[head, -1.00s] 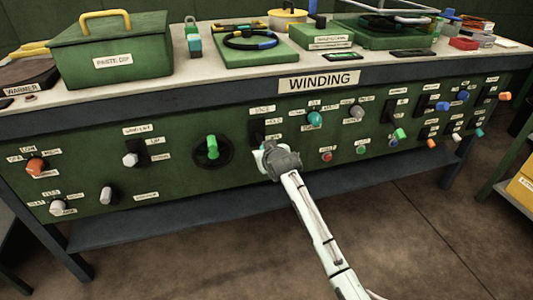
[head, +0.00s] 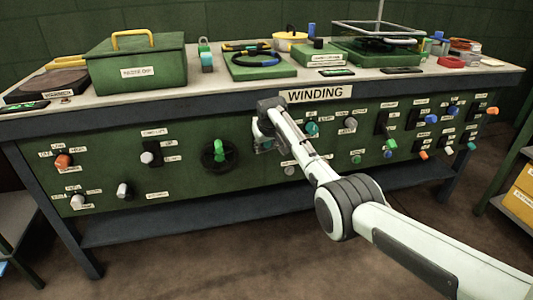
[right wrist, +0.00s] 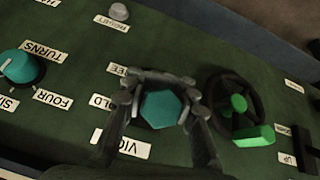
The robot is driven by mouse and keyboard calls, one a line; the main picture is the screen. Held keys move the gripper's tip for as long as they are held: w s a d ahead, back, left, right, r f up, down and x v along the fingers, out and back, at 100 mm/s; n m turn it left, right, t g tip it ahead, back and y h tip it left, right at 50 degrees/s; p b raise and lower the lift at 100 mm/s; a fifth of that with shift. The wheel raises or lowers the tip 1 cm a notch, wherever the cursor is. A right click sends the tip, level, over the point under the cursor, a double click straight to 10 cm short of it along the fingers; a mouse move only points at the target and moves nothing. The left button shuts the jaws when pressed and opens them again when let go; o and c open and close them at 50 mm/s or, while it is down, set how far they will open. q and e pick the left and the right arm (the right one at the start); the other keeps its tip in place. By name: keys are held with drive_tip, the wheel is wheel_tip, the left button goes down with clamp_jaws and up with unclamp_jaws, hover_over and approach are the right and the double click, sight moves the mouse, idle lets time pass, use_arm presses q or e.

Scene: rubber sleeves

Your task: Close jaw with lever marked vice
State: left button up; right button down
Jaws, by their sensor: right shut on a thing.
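The lever marked vice ends in a teal six-sided grip (right wrist: 163,107), seen end-on in the right wrist view. A partly covered label reading "VIC…" (right wrist: 122,143) is beside it, with a "…OLD" label (right wrist: 101,102). My right gripper (right wrist: 160,101) is shut on the teal grip, one finger on each side. In the head view my right gripper (head: 263,140) is at the green front panel below the WINDING sign (head: 317,93). My wrist and forearm hide the lever and its slot there. My left gripper is not in view.
A teal TURNS knob (right wrist: 18,66) is on the other side. Several switches line the panel. The worktop carries a green box (head: 137,65) and trays.

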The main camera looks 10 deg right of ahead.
drive_tip(key=shift+w+r, duration=0.1)
drive_tip(key=shift+r, duration=0.15)
idle(0.4)
drive_tip(key=c, duration=1.2)
unclamp_jaws()
drive_tip(key=shift+g, duration=0.3)
drive_tip(key=shift+o, duration=0.2)
drive_tip(key=v, duration=1.2)
drive_tip(key=shift+f, duration=0.15)
